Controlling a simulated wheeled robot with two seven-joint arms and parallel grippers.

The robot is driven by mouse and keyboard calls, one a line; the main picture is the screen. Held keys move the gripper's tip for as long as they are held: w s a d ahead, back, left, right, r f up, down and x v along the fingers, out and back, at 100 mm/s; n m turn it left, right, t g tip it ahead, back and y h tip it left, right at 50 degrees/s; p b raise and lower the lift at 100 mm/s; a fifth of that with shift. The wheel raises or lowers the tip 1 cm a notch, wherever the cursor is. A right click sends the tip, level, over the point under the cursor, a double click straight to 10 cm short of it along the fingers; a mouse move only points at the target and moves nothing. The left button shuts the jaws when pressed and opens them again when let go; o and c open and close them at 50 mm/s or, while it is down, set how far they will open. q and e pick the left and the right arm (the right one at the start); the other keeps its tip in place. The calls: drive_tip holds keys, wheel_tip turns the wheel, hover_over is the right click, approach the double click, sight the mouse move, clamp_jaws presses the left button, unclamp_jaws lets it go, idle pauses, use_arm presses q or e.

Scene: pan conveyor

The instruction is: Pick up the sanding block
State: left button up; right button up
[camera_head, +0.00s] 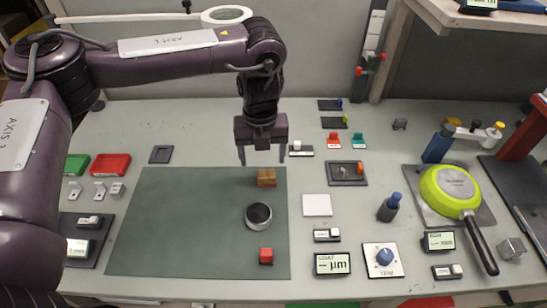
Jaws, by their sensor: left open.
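A small orange-brown block (266,178), which looks like the sanding block, lies on the green-grey mat (170,225) near its upper right corner. My left gripper (262,154) hangs down over the far edge of the mat with its two fingers apart and nothing between them. In the picture the fingertips sit just above the block, apart from it; the exact height gap is hard to tell. My right gripper is not in view.
Red and green boxes lie left. The mat's left half is clear.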

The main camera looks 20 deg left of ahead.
sight(267, 171)
use_arm(q)
wheel_tip(267, 171, down, 3)
drive_tip(key=shift+d+r, duration=0.1)
drive_tip(key=shift+r, duration=0.05)
drive_tip(key=f, duration=0.2)
drive_tip(key=w+f, duration=0.1)
drive_tip(key=f, duration=0.1)
drive_tip(key=shift+d+f, duration=0.15)
drive_tip(key=shift+d, duration=0.05)
drive_tip(key=shift+f, duration=0.3)
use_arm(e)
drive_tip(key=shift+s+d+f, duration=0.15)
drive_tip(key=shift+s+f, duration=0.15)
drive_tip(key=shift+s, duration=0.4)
use_arm(q)
drive_tip(key=c, duration=1.1)
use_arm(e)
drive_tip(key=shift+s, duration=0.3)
use_arm(q)
drive_tip(key=shift+r, duration=0.15)
